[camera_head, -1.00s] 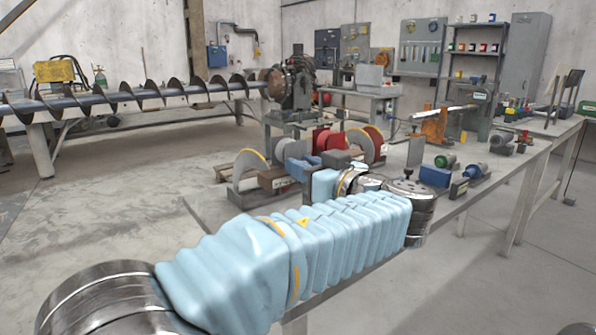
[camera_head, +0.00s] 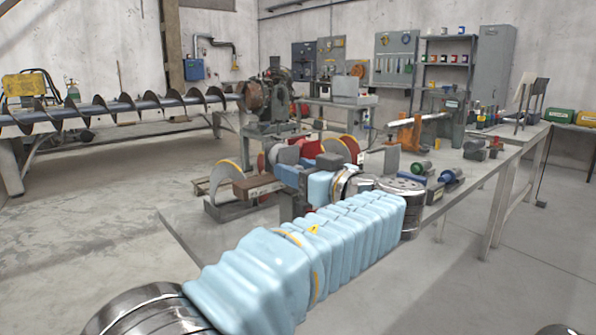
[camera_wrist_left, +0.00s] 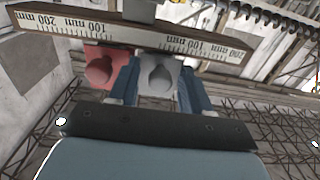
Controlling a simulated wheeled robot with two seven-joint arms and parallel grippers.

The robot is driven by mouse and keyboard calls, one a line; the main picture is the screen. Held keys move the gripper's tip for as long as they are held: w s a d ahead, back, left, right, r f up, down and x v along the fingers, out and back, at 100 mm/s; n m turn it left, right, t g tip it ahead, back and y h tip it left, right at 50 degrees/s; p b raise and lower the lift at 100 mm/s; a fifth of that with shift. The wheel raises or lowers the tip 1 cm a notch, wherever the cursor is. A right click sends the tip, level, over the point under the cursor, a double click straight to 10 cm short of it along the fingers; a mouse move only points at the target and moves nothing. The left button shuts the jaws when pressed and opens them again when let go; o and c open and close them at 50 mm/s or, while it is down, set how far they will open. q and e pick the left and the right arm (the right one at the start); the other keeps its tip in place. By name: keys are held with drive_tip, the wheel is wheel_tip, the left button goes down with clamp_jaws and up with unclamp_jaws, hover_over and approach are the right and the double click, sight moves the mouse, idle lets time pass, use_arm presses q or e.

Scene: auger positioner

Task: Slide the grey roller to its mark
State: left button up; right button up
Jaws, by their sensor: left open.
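The grey roller (camera_wrist_left: 158,74) hangs at the graduated bar (camera_wrist_left: 150,36) in the left wrist view, with a red roller (camera_wrist_left: 97,69) close to its left. My left gripper (camera_wrist_left: 160,82) is open, its blue fingers on either side of the grey roller; I cannot tell whether they touch it. In the head view, my left gripper (camera_head: 298,172) is at the rollers beside the brown bar (camera_head: 255,187), partly hidden by its own wrist. The mark for the grey roller cannot be picked out. My right gripper is not in view.
The grey bench (camera_head: 480,185) carries a green cylinder (camera_head: 421,168) and a blue cylinder (camera_head: 450,176) right of my wrist. A large auger (camera_head: 120,108) lies on a stand at the left. Open floor (camera_head: 90,215) lies at front left.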

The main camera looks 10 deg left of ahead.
use_arm(q)
drive_tip(key=b+v, duration=0.1)
drive_tip(key=v, duration=1.2)
drive_tip(key=shift+s+d+b, duration=0.25)
drive_tip(key=shift+d+b, duration=0.05)
drive_tip(key=shift+b, duration=0.05)
